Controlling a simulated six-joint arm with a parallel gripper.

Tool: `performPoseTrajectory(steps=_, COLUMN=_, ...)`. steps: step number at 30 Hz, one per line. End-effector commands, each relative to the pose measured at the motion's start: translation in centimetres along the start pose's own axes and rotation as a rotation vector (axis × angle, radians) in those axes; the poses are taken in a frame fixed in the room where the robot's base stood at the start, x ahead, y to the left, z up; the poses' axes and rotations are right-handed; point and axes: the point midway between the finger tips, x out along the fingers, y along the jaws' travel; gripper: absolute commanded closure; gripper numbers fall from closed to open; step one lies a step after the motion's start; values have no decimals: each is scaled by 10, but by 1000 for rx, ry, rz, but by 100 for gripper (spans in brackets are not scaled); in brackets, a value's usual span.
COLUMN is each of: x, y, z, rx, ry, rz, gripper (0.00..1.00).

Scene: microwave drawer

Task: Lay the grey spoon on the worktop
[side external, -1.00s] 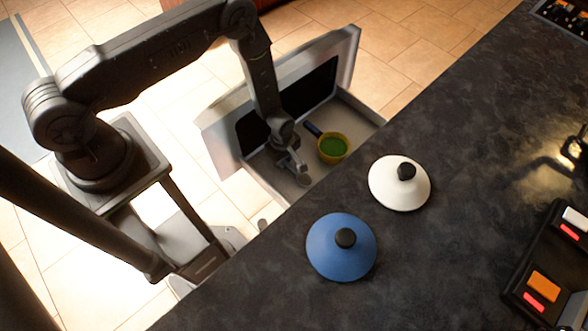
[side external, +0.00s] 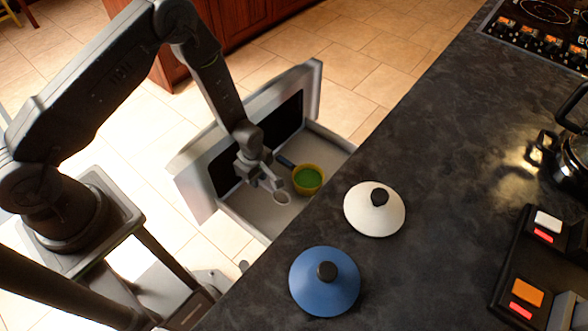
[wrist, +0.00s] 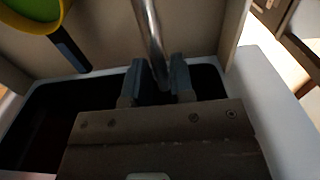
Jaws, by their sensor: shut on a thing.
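The grey spoon (side external: 281,197) hangs from my gripper (side external: 260,173) in the side view, bowl end outward, over the open drawer (side external: 243,207). In the wrist view, its shiny handle (wrist: 149,25) runs up from between the fingers of my gripper (wrist: 157,82), which are shut on it. The spoon appears a little above the drawer floor; the exact gap is hard to tell. The dark speckled worktop (side external: 437,165) lies to the right of the drawer, with nothing of the spoon on it.
A yellow pan (side external: 308,179) with a green inside and dark handle sits in the drawer beside the spoon. A white lid (side external: 374,212) and a blue lid (side external: 324,284) lie near the worktop's drawer-side edge. The worktop's middle is clear. A glass-lidded pot (side external: 578,152) stands far right.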

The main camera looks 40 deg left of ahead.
Motion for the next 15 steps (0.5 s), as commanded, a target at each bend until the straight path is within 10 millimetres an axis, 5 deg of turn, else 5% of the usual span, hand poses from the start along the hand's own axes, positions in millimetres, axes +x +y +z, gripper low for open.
performPoseTrajectory(steps=8, x=-19, y=1, z=0, rx=0, ry=0, rz=2, gripper=100)
performPoseTrajectory(steps=15, x=-95, y=2, z=0, rx=0, ry=-1, rz=10, gripper=100)
